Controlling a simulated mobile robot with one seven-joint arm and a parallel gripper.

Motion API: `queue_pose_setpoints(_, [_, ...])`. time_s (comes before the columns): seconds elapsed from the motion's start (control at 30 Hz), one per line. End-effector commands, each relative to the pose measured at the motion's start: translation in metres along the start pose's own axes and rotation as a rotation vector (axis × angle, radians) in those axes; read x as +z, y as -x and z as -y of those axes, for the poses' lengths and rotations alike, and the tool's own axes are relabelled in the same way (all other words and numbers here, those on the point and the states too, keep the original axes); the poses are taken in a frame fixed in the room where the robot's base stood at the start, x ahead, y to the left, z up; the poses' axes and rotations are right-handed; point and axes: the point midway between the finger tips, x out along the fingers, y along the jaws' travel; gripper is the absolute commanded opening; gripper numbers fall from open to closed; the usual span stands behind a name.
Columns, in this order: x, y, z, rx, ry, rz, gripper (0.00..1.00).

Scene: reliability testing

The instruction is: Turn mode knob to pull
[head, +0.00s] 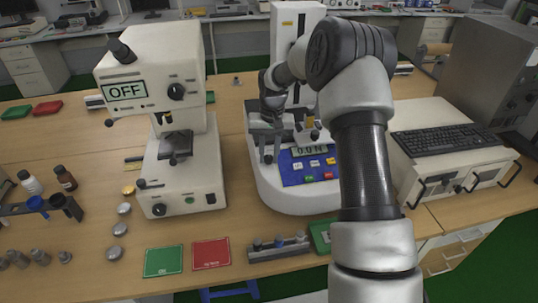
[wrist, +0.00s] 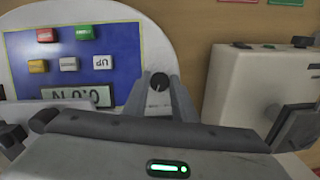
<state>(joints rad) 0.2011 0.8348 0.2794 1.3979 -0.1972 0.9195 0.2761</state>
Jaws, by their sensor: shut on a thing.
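The force tester (head: 285,200) is a white machine with a blue panel, coloured buttons and a display reading 0.0 N. The dark round mode knob (wrist: 159,81) shows beside the blue panel (wrist: 75,60) in the wrist view, with a small light mark on it. In the head view the knob (head: 268,159) is small, at the panel's left. My gripper (wrist: 160,88) has its two fingers on either side of the knob and is shut on it. In the head view my gripper (head: 267,146) reaches down at the panel's left, partly hidden. I cannot read any mode label.
A white microscope-like instrument (head: 160,80) with an OFF display stands to the left. A white cabinet with a keyboard (head: 445,139) stands to the right. Green (head: 164,261) and red (head: 211,253) mats and a grey holder (head: 280,247) lie in front.

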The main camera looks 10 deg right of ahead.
Motion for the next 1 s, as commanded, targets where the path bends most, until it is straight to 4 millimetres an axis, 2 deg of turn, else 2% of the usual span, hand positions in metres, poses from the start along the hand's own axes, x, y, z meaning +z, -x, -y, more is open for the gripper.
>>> queue_pose_setpoints(0.6, [0.0005,0.0,0.0028,0.159,0.54,-0.001,0.02])
queue_pose_setpoints(1.0, [0.0009,0.0001,0.0031,0.232,0.794,-0.001,0.02])
